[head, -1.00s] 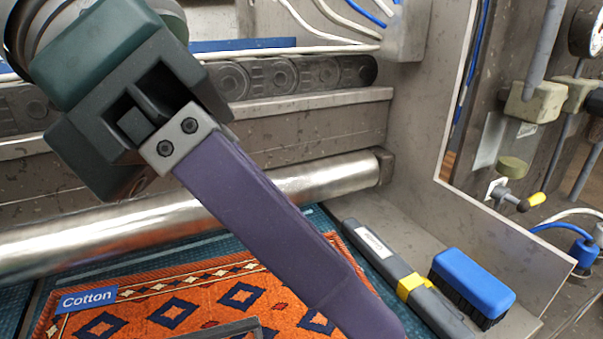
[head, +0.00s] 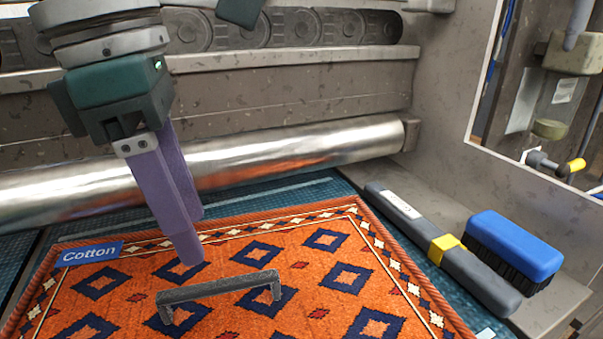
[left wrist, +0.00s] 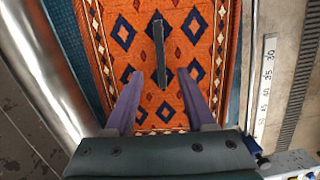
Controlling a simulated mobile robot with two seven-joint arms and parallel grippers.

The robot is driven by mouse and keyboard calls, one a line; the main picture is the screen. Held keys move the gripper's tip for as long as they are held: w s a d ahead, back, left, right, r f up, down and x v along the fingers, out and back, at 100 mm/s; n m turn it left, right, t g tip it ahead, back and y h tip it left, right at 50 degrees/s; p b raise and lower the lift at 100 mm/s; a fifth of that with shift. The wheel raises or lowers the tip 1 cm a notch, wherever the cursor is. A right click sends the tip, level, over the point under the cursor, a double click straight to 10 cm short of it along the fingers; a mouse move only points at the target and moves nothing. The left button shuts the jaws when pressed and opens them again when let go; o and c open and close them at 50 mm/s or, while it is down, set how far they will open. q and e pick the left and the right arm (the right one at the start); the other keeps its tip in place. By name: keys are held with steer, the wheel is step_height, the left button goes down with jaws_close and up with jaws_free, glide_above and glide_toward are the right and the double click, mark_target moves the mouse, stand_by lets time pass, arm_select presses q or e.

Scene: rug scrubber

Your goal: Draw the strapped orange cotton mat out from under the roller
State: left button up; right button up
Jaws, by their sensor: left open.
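The orange mat (head: 330,240) with blue diamonds and a blue "Cotton" label (head: 90,253) lies flat in the head view. A dark grey bar-like strap (head: 215,289) stands raised across it. The shiny metal roller (head: 290,152) runs behind the mat, with a strip of teal bed between it and the mat's visible far edge. My left gripper (head: 191,243) is open and points down over the mat, behind the strap. In the left wrist view its purple fingers (left wrist: 160,76) are apart, with the strap (left wrist: 159,45) between them in the picture; contact cannot be told.
A grey tool with a yellow band (head: 440,246) and a blue brush (head: 515,245) lie on the ledge right of the mat. A grey side wall (head: 440,110) stands at the roller's right end. In the left wrist view a numbered scale (left wrist: 264,95) runs right of the mat.

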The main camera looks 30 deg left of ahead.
mark_target(219, 284)
arm_select(q)
steer(key=f, duration=0.6)
steer(key=w+d+f, duration=0.1)
steer(key=f, duration=0.2)
steer(key=shift+f+b, duration=0.15)
steer(key=shift+b, duration=0.2)
jaws_close()
stand_by(1.0)
